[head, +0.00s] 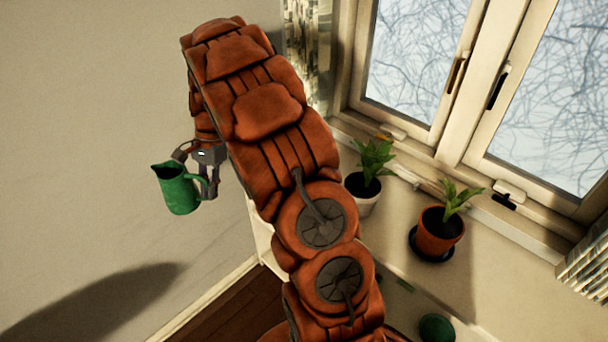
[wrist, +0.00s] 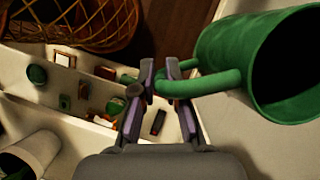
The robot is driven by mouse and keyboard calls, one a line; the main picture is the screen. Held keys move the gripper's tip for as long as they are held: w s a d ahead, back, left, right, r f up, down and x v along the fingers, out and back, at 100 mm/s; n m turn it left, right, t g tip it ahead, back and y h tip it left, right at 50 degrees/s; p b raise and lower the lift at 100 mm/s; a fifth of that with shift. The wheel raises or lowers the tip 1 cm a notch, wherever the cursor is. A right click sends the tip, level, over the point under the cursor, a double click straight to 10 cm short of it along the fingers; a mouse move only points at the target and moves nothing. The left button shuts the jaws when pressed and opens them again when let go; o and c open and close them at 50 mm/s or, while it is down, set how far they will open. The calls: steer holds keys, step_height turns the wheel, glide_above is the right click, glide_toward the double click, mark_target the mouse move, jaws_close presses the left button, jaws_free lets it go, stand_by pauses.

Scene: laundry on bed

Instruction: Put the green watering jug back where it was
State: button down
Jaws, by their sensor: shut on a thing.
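The green watering jug (head: 178,190) hangs in the air in front of the bare wall, left of my arm in the head view. My gripper (head: 212,185) is shut on the jug's handle. In the wrist view the jug (wrist: 235,60) is at the right with its dark opening facing right, and its handle passes between the fingertips of my gripper (wrist: 160,85). The fingertips partly hide the handle.
Two potted plants, one in a white pot (head: 362,196) and one in an orange pot (head: 440,232), stand by the window. A wicker basket (wrist: 85,25) and white shelving (wrist: 75,125) with several small items lie below my gripper.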

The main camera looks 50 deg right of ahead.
steer(key=s+d+f+m+t+h+b, duration=0.1)
steer(key=s+d+m+t+h+b, duration=0.15)
steer(key=s+d+m, duration=0.7)
steer(key=s+d+f+m+t+h+b, duration=0.15)
steer(key=s+d+m+t, duration=0.35)
steer(key=m, duration=1)
steer(key=w+d+f+p, duration=0.4)
steer(key=w+d, duration=0.4)
steer(key=w, duration=0.3)
steer(key=shift+w+f+g+h+p, duration=0.2)
steer(key=shift+w+g+h+p, duration=0.2)
steer(key=shift+p, duration=0.4)
steer(key=shift+f, duration=0.1)
steer(key=c, duration=1.2)
jaws_free()
steer(key=shift+s, duration=0.1)
